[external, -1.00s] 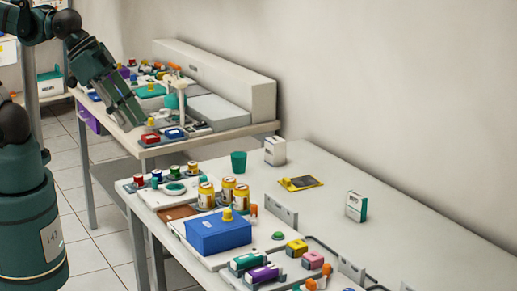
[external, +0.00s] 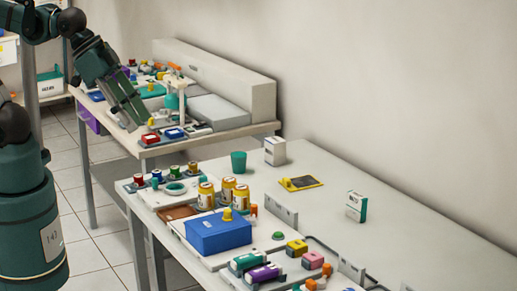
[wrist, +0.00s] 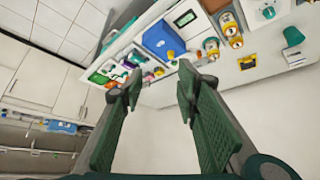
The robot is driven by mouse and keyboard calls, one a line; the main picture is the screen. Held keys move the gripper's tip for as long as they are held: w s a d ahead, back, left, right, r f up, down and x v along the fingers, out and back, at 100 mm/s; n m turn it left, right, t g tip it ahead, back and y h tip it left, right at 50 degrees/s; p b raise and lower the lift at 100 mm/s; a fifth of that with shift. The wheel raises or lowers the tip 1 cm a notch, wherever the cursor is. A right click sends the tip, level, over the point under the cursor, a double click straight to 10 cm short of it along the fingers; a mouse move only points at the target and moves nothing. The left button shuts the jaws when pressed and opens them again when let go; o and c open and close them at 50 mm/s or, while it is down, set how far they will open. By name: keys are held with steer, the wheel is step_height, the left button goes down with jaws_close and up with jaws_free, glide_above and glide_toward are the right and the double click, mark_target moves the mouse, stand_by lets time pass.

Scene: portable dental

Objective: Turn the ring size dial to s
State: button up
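My gripper (external: 135,119) hangs at the front left of the far bench in the external view, fingers pointing down and to the right. In the wrist view my gripper (wrist: 160,76) is open, with a clear gap between its two green fingers and nothing held. I cannot make out which part is the ring size dial, or any size letters. A small yellow knob (external: 152,123) stands just right of the fingers in the external view, above a red block (external: 150,138) and a blue block (external: 175,133). Whether the fingers touch anything is unclear.
A long beige housing (external: 235,83) backs the far bench. The near table carries a blue box (external: 218,234), several amber jars (external: 206,195), a teal cup (external: 239,162) and white cartons (external: 275,151). Its back right is mostly clear.

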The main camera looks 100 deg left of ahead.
steer(key=w+a+f+n+g, duration=0.25)
steer(key=w+a, duration=0.25)
steer(key=a, duration=0.3)
steer(key=n+g, duration=0.4)
steer(key=n, duration=0.5)
glide_toward(203, 176)
steer(key=shift+w+d+f, duration=0.15)
steer(key=shift+w+d, duration=0.25)
steer(key=shift+s+a+f, duration=0.2)
steer(key=shift+a+f, duration=0.2)
steer(key=shift+f, duration=0.1)
steer(key=shift+f+b, duration=0.3)
steer(key=shift+f, duration=3.5)
